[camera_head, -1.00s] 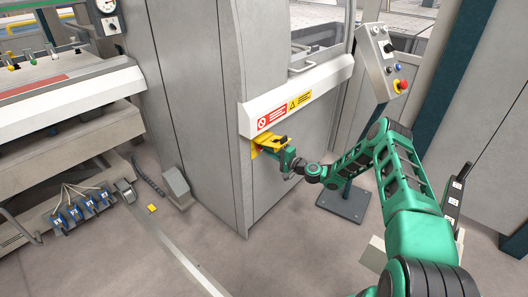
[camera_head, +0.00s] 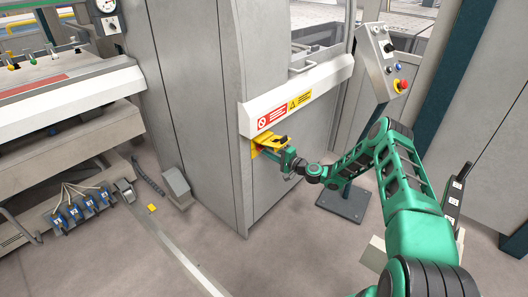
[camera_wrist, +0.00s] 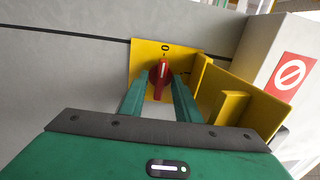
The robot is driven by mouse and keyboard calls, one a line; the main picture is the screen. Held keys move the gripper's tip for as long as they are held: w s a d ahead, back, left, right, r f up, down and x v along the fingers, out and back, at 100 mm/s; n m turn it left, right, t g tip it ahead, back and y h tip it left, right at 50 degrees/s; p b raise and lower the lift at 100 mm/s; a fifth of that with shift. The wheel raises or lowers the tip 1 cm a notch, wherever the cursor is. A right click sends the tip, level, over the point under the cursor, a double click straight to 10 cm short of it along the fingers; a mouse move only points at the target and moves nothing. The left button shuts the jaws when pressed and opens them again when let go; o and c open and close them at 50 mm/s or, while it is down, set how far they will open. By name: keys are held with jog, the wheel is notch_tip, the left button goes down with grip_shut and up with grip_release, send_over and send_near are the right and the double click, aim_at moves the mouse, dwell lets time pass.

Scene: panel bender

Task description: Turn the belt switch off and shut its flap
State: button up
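The belt switch (camera_wrist: 160,78) is a red knob on a yellow plate (camera_wrist: 143,60). Its white line points up, close to the "0" mark on the plate. The yellow flap (camera_wrist: 245,98) stands open to the right of the knob in the wrist view. In the head view the yellow switch box (camera_head: 262,142) sits on the grey machine side, with the knob hidden. My gripper (camera_wrist: 159,84) is open, with one green finger on each side of the knob and a visible gap between knob and fingers. My gripper also shows in the head view (camera_head: 282,156), right at the box.
A white ledge with red and yellow signs (camera_head: 285,108) juts out just above the switch box. A control post with a red emergency button (camera_head: 402,85) stands to the right, behind my arm. The floor in front of the machine (camera_head: 240,265) is mostly clear.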

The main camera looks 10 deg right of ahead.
jog(key=v, duration=1)
jog(key=shift+s, duration=0.15)
jog(key=shift+d, duration=0.1)
